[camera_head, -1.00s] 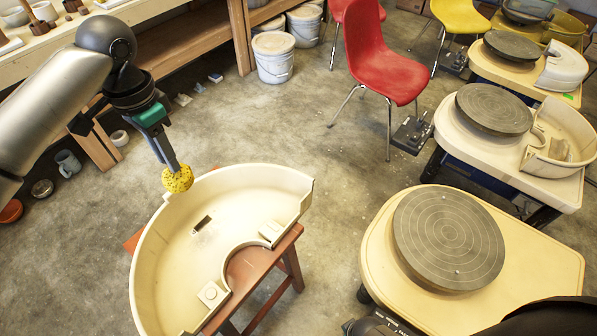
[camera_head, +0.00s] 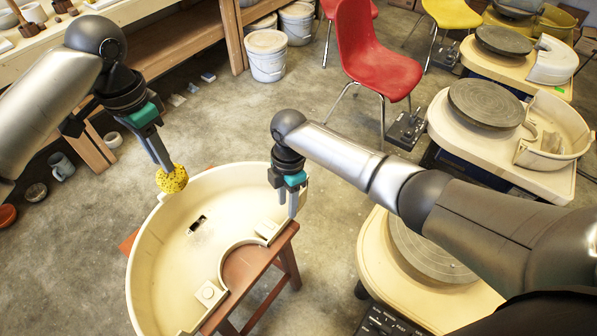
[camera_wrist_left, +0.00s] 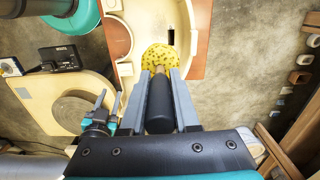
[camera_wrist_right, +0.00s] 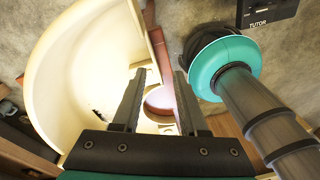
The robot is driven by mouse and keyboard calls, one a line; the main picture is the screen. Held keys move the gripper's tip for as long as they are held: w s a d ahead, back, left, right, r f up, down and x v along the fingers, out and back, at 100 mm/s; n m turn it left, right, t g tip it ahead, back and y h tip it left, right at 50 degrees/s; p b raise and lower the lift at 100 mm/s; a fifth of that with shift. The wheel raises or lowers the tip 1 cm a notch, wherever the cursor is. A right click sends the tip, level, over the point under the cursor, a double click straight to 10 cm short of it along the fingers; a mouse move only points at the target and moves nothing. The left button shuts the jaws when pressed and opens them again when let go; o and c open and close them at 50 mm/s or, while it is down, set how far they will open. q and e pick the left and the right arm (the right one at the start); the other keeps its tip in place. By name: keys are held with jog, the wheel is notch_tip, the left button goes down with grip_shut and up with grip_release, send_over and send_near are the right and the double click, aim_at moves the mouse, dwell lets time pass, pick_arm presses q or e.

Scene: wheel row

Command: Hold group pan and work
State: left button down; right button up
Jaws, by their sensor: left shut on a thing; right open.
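The cream half-round pan (camera_head: 160,265) rests on a red-brown wooden stool (camera_head: 268,272). It has a dark slot in its floor and small raised blocks by its inner cutout. My left gripper (camera_head: 162,164) is shut on the dark handle of a yellow speckled sponge tool (camera_head: 172,179), at the pan's far left rim; the sponge also shows in the left wrist view (camera_wrist_left: 160,57). My right gripper (camera_head: 287,212) is open and empty, fingers down near the pan's right end. In the right wrist view the pan (camera_wrist_right: 50,75) lies beyond its fingers (camera_wrist_right: 160,75). I cannot tell whether they touch it.
A pottery wheel (camera_head: 375,265) stands at right, partly behind my right arm. More wheels (camera_head: 486,103) line up behind it. A red chair (camera_head: 365,55) and a lidded white bucket (camera_head: 266,55) stand further back. Small pots lie on the floor at left. Floor between stool and chair is clear.

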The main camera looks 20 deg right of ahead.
aim_at(298, 211)
jog(key=w+d+r+n, duration=0.2)
jog(key=w+d+r+n+t+h, duration=0.1)
jog(key=w+r+n, duration=0.1)
jog(key=shift+d+r, duration=0.15)
jog(key=shift+d, duration=0.25)
jog(key=shift+f, duration=5.9)
grip_shut()
jog(key=shift+s, duration=0.1)
dwell(0.8)
